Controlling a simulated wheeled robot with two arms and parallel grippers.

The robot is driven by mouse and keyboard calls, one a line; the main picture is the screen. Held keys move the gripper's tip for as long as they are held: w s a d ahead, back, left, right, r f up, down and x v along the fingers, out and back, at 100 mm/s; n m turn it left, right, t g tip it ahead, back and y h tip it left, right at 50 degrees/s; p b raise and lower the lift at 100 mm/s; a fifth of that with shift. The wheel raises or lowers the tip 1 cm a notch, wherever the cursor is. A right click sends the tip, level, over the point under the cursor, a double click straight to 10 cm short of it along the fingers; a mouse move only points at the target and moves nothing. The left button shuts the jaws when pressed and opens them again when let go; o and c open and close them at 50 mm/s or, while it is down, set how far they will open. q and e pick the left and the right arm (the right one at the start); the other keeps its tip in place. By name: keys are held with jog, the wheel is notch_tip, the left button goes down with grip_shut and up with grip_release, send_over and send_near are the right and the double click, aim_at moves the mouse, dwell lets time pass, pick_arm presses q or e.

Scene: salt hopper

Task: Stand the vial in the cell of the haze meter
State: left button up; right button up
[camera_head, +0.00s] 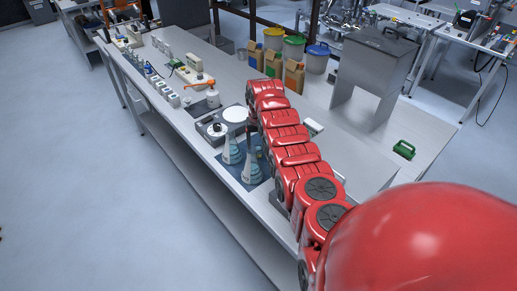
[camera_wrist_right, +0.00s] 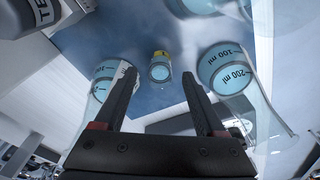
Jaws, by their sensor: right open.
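A small vial (camera_wrist_right: 160,69) with pale blue contents and a yellow band shows in the right wrist view, on a blue mat (camera_wrist_right: 165,100). My right gripper (camera_wrist_right: 159,80) is open, with its two dark fingertips apart on either side of the line to the vial; nothing is between them. In the head view my red right arm hides the vial, and my right gripper is mostly hidden at the arm's far end. A grey box with a white round top part (camera_head: 213,129) stands beside the mat; I cannot tell if it is the haze meter. My left gripper is out of view.
Two flasks with blue liquid (camera_head: 231,150) (camera_head: 251,167) stand close to the gripper; they flank the vial in the wrist view. A grey stand (camera_head: 376,62) and green object (camera_head: 404,149) are to the right.

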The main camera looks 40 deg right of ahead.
grip_shut()
dwell(0.4)
